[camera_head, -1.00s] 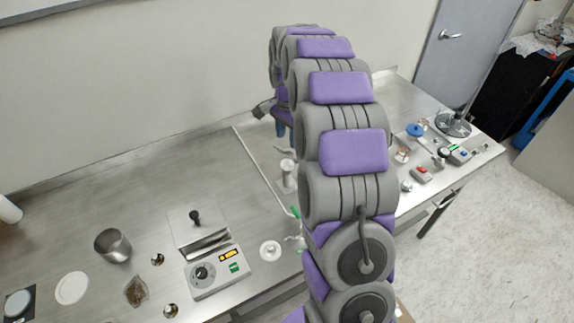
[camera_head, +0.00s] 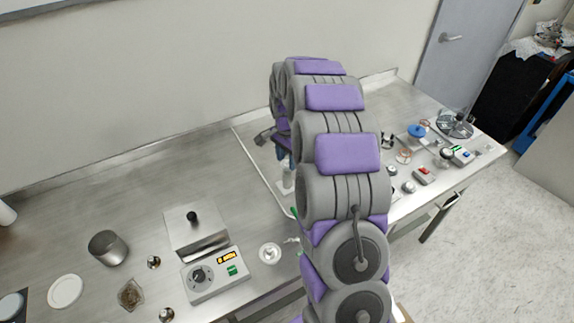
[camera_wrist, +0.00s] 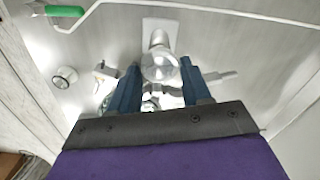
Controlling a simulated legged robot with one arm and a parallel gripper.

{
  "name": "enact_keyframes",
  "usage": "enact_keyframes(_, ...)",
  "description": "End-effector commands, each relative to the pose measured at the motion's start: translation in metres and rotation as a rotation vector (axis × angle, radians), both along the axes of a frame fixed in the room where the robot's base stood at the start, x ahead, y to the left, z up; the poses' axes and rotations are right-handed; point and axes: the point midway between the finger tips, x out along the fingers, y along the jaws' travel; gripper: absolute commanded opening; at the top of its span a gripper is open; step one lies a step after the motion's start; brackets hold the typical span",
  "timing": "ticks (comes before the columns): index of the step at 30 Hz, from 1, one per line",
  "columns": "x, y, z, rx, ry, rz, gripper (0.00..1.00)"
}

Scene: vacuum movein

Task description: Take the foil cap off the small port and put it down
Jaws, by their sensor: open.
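My gripper (camera_wrist: 159,68) is open, with its two blue fingers pointing at a silvery upright fitting. In the wrist view a shiny round top (camera_wrist: 160,64), which looks like the foil cap on the small port, shows between the fingertips. I cannot tell whether either finger touches it. More shiny metal parts (camera_wrist: 154,92) lie partly hidden between the fingers nearer the palm. In the head view my gripper (camera_head: 284,155) is partly hidden by my arm, just above a pale upright post (camera_head: 288,182).
A green-handled valve (camera_wrist: 64,11) and a small round knob fitting (camera_wrist: 65,77) are at the left of the wrist view. A hotplate-like device (camera_head: 213,272), a metal cup (camera_head: 107,247) and a white disc (camera_head: 270,253) stand on the steel bench (camera_head: 130,180). Bare bench lies behind them.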

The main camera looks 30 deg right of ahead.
Motion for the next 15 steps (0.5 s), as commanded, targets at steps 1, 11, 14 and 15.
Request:
enact_keyframes(1, -0.0001, -0.0001, 0.0002, 0.0, 0.001, 0.0, 0.48)
enact_keyframes(11, -0.0004, -0.0002, 0.0002, 0.0, 0.002, -0.001, 0.21)
enact_keyframes(14, -0.0004, -0.0002, 0.0001, 0.0, 0.002, -0.001, 0.12)
enact_keyframes(15, -0.0004, -0.0002, 0.0, 0.0, 0.002, -0.001, 0.08)
